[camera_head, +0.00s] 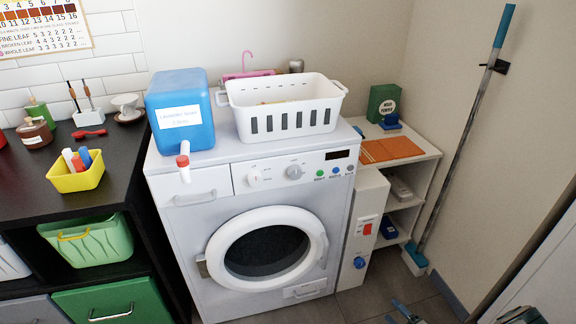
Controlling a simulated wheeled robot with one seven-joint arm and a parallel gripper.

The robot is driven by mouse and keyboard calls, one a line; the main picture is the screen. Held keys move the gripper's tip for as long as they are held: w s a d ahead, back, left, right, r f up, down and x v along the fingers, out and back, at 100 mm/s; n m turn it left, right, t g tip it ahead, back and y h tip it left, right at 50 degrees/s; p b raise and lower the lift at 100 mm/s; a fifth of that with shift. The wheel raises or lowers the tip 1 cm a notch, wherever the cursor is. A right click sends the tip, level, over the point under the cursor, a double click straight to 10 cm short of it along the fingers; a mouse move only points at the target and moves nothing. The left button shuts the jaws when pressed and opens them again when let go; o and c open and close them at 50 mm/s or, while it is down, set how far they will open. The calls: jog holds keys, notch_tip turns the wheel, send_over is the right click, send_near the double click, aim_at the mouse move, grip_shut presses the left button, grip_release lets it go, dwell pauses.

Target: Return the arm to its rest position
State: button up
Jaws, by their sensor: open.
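My gripper (402,313) shows only in part at the bottom edge, right of centre, low over the floor. Its fingers are apart with nothing seen between them. It is in front of the washing machine and the low shelf, apart from both. Most of my arm is out of view; a dark part at the lower right corner seems to be mine.
A white washing machine (188,220) stands in the middle, its round door closed. A blue detergent container (182,90) and white basket (287,94) stand on it. A black shelf unit (30,189) is left, a white shelf (419,162) right. A blue-ended pole (462,140) leans at the wall.

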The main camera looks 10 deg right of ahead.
jog(key=w+a+r+n+g+y+p, duration=0.25)
jog(key=a+r+n+g, duration=0.2)
jog(key=r, duration=0.85)
jog(key=w+a+r+n+g+y+p, duration=0.15)
jog(key=a+r+n+g+p, duration=0.3)
jog(key=r, duration=0.75)
jog(key=w+a+r+n+g+y+p, duration=0.1)
jog(key=w+a+r+n+g+p, duration=0.3)
jog(key=r, duration=0.9)
jog(key=s+a+r+n+h+p, duration=0.1)
jog(key=s+a+r+h+p, duration=0.2)
jog(key=r, duration=0.7)
jog(key=s+a+r+n+h+p, duration=0.1)
jog(key=s+a+r+h+p, duration=0.2)
jog(key=s+a+r, duration=0.5)
jog(key=s+a+r+n+h+p, duration=0.1)
jog(key=s+a+r+h+p, duration=0.2)
jog(key=r, duration=1.1)
jog(key=s+a+h, duration=0.1)
jog(key=s+a, duration=0.1)
jog(key=a, duration=0.1)
jog(key=shift+s+a+r+p, duration=0.15)
jog(key=shift+s+r+p, duration=0.05)
jog(key=shift+s+p, duration=0.15)
jog(key=shift+c, duration=0.3)
